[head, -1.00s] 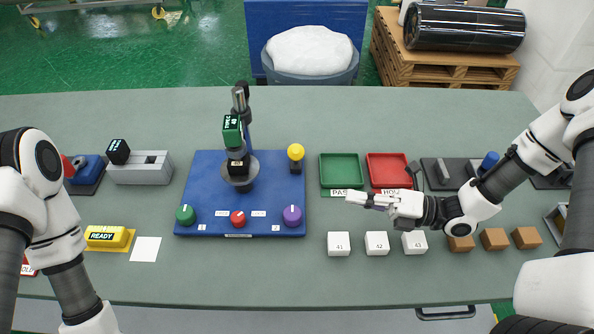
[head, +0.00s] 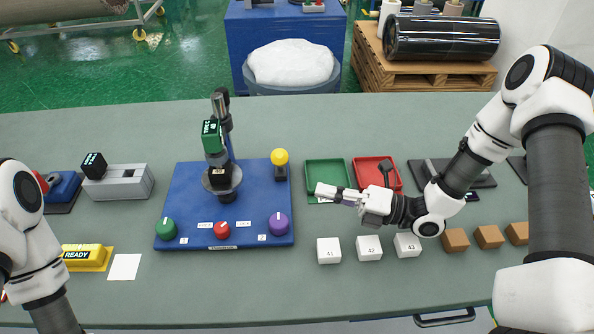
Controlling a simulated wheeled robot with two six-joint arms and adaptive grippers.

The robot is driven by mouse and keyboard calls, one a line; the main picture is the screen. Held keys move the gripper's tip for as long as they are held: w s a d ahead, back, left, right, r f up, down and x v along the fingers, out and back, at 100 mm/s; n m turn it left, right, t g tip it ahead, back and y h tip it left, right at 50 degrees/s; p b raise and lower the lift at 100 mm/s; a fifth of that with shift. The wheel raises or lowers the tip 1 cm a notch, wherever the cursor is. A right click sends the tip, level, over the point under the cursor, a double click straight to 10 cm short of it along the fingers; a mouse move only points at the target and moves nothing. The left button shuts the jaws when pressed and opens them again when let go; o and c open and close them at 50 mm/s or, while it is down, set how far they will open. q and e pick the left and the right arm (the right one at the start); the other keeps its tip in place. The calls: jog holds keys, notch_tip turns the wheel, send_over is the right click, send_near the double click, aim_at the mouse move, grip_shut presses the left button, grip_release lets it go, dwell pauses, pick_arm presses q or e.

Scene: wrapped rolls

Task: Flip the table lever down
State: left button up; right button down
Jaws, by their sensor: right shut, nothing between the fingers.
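A yellow ball knob (head: 280,157) stands upright on a black base at the back right corner of a blue panel (head: 185,205). It is the most lever-like thing in view, though I cannot tell for sure that it is the table lever. My right gripper (head: 322,192) is shut and empty. It points left over the front of the green tray (head: 328,168), to the right of the knob and in front of it, apart from the panel. My left arm comes in at the left edge; its gripper is out of view.
The panel also carries green (head: 166,228), red (head: 222,230) and purple (head: 279,223) dials and a tall post fixture (head: 222,178). A red tray (head: 372,168) lies behind my right gripper. White numbered blocks (head: 369,247) stand in front of it. The table behind the trays is clear.

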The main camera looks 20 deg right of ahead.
aim_at(280, 162)
jog(key=w+a+r+p, duration=0.1)
jog(key=w+a, duration=0.3)
jog(key=w, duration=0.2)
jog(key=shift+a+r+p, duration=0.2)
jog(key=shift+r+p, duration=0.2)
jog(key=shift+w, duration=0.1)
